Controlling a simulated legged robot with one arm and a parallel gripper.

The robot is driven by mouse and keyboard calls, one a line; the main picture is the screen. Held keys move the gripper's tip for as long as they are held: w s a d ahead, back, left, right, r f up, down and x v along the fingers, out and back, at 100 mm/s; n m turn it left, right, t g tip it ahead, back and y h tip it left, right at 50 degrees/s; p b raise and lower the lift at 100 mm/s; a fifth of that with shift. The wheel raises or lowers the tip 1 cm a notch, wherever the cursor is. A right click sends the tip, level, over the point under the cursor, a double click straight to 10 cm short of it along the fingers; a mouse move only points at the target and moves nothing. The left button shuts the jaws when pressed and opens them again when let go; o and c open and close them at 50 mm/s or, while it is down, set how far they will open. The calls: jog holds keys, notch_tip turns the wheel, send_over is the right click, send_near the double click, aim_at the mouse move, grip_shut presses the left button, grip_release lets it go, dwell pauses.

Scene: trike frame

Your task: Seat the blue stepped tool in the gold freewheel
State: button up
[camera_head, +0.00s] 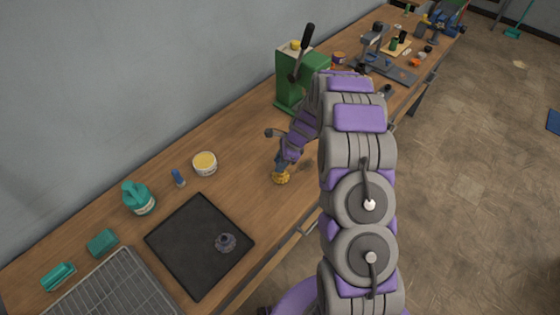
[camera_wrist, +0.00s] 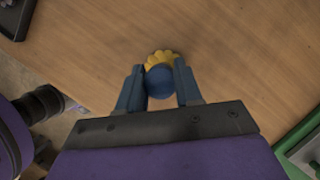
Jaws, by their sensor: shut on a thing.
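My gripper (camera_wrist: 159,76) is shut on the blue stepped tool (camera_wrist: 160,84), whose rounded blue end shows between the two fingers in the wrist view. The gold freewheel (camera_wrist: 163,56), with a scalloped rim, shows just beyond the tool, partly hidden by it. In the head view the gold freewheel (camera_head: 281,178) is right below my gripper (camera_head: 285,163), over the wooden bench. The tool is hidden there by the fingers. Whether the tool is inside the freewheel or only in front of it, and whether the freewheel touches the bench, I cannot tell.
A black mat (camera_head: 185,245) with a dark toothed part (camera_head: 226,242) lies to the left. A small blue item (camera_head: 179,178), a yellow-topped tub (camera_head: 205,163) and a teal bottle (camera_head: 138,197) stand behind it. A green press (camera_head: 291,88) stands behind my arm. Bench (camera_head: 245,190) is bare around the freewheel.

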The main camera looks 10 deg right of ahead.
jog(key=shift+f, duration=1.1)
jog(key=o, duration=1.2)
jog(key=p+v, duration=0.1)
jog(key=v, duration=1.6)
jog(key=shift+w+r, duration=0.1)
jog(key=shift+r, duration=0.1)
